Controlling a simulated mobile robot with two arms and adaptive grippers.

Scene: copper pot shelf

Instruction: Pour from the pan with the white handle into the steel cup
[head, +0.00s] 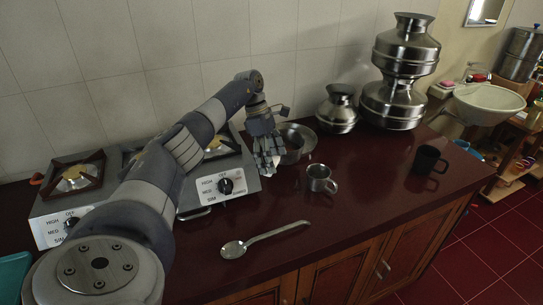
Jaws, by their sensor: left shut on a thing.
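The steel cup (320,178) stands upright on the dark red counter, with its handle toward the front right. My left gripper (270,162) points down, left of the cup and beside a grey metal pan (299,136). The gripper is shut on the pan, most likely by its handle, which the fingers mostly hide. The pan is right behind the fingers, behind and a little left of the cup; part of its inside shows. I cannot tell what is in it, or whether it touches the counter. My right gripper is not in view.
A two-burner stove (215,181) stands left of the gripper. A black mug (427,161) stands to the right. Steel pots (392,104) stand at the back right. The counter (365,200) is clear between cup and mug.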

